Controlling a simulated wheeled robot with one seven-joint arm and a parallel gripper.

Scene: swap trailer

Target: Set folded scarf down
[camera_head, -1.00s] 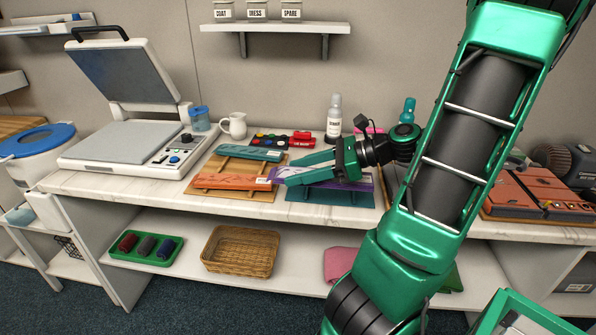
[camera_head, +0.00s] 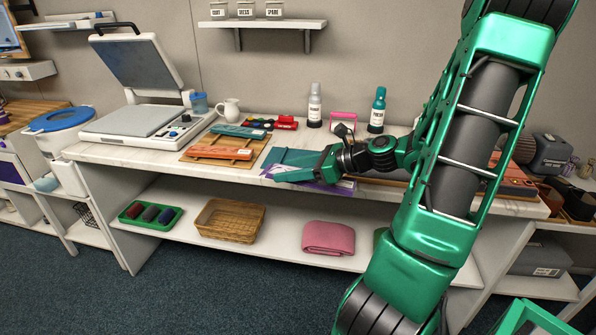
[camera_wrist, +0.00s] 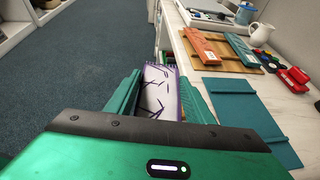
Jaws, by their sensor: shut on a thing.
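The folded scarf (camera_head: 335,186), purple with a pale patterned face, is held by my gripper (camera_head: 283,174). In the wrist view the scarf (camera_wrist: 158,92) lies between the two green fingers (camera_wrist: 160,80), which are shut on it. It is in the air at the counter's front edge, with floor behind it in the wrist view. The fingers hide part of it in the head view. A flat teal board (camera_head: 292,158) lies bare just behind it on the counter, apart from the scarf in the wrist view.
A wooden board (camera_head: 190,157) left of the teal one carries an orange bundle (camera_head: 220,152) and a teal bundle (camera_head: 238,131). A press (camera_head: 140,125), jug (camera_head: 229,107) and bottles (camera_head: 315,104) stand behind. The shelf below holds a pink folded cloth (camera_head: 328,238) and basket (camera_head: 229,219).

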